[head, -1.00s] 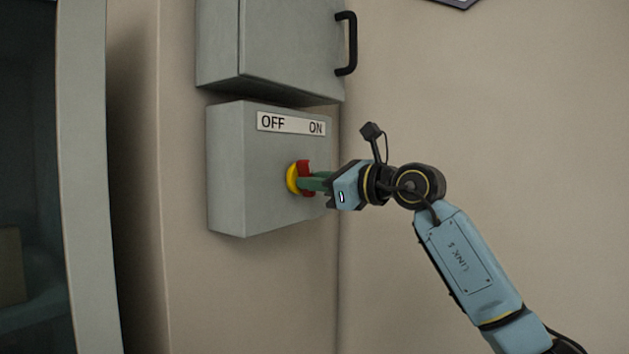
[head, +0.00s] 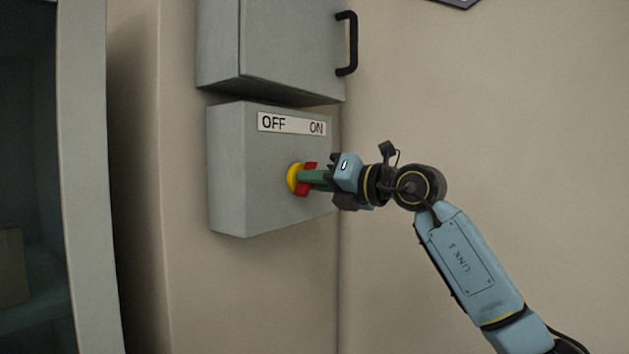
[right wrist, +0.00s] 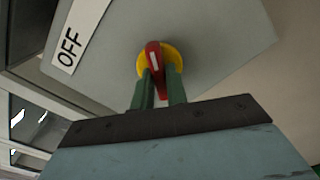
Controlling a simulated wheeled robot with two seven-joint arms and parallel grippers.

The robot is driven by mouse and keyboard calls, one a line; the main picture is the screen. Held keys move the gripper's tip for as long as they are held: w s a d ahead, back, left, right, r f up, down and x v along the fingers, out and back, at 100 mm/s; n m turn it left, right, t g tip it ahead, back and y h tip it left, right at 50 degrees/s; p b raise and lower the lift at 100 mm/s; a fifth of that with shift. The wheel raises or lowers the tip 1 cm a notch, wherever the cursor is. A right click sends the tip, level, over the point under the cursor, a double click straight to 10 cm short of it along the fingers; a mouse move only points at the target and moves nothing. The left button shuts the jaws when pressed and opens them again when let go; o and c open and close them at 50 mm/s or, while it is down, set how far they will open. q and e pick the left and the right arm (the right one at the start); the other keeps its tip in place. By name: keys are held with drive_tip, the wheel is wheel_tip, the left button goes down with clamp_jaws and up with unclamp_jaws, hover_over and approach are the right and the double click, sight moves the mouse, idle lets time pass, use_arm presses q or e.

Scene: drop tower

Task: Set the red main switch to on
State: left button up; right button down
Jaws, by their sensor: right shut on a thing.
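The red main switch (head: 310,168) is a red handle on a yellow round base (head: 293,178), on the front of a grey box (head: 240,190). A white label (head: 291,124) above it reads OFF on the left and ON on the right. My right gripper (head: 312,179) is shut on the red handle, its green fingers on either side. In the right wrist view the red handle (right wrist: 153,58) with a white mark shows between the green fingers (right wrist: 160,88). In the head view the handle leans, its top to the right. My left gripper is not in view.
A grey cabinet (head: 290,45) with a black handle (head: 347,43) hangs just above the switch box. A grey frame (head: 88,180) with a dark interior stands at the left. The wall to the right is bare around my right arm.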

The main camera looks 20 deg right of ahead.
drive_tip(key=shift+m, duration=1.1)
drive_tip(key=c, duration=1.4)
unclamp_jaws()
drive_tip(key=b+v, duration=0.4)
drive_tip(key=v, duration=0.9)
drive_tip(key=shift+s+d, duration=0.15)
